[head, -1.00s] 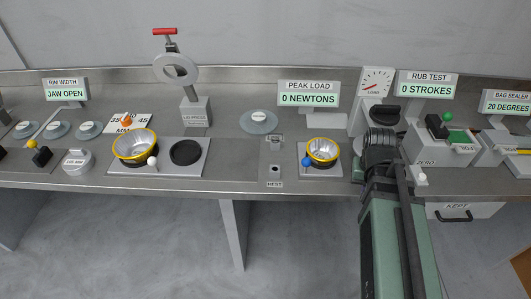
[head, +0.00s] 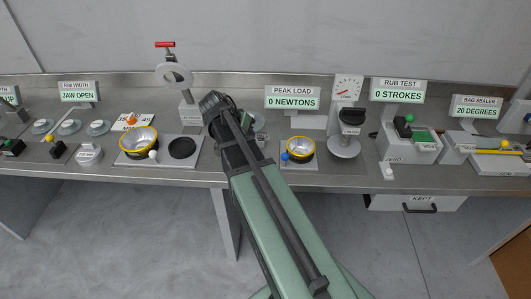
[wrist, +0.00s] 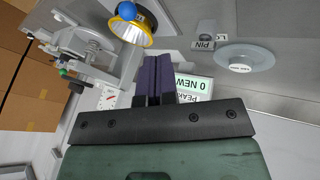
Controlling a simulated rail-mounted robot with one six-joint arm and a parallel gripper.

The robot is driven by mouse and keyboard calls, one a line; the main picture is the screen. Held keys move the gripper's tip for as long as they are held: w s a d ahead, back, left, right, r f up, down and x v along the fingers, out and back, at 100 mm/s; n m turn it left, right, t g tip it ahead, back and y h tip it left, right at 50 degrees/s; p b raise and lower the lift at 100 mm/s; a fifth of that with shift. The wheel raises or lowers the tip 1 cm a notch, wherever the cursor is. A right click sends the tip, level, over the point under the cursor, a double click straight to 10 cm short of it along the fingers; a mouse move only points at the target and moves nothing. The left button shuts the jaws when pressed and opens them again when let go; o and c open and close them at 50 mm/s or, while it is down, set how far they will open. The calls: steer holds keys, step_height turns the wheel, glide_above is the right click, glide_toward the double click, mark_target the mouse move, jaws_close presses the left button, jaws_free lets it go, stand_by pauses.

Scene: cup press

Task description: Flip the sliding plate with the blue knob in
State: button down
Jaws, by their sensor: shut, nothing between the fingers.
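The blue knob (head: 285,156) sits at the front left of the small grey sliding plate (head: 291,163). The plate holds a yellow-rimmed metal cup (head: 301,148) on the bench, below the PEAK LOAD sign. In the wrist view the blue knob (wrist: 126,10) shows at the top edge, in front of the cup (wrist: 132,32). My gripper (wrist: 154,62) is shut and empty, with its dark fingers beside and apart from the cup. In the head view my arm stands left of the plate, and the fingers are hidden behind it.
A larger plate with a white knob (head: 153,155) and a yellow-rimmed cup (head: 138,141) lies to the left. The load press (head: 345,145) stands right of the small plate. The PEAK LOAD sign (head: 292,103) is behind and reads 0 newtons. A round disc (wrist: 245,57) and PIN block (wrist: 205,38) are nearby.

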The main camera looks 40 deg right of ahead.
steer(key=b+x, duration=0.4)
steer(key=x, duration=0.1)
steer(key=b+x, duration=0.5)
steer(key=x, duration=0.1)
steer(key=shift+a+f, duration=0.2)
steer(key=shift+a, duration=0.05)
steer(key=shift+s+d+r, duration=0.15)
steer(key=shift+s+d, duration=0.2)
steer(key=shift+s, duration=0.2)
steer(key=shift+s+d+r, duration=0.1)
steer(key=shift+s+d, duration=0.25)
steer(key=shift+s, duration=0.2)
steer(key=shift+s+d, duration=0.4)
steer(key=shift+s, duration=0.1)
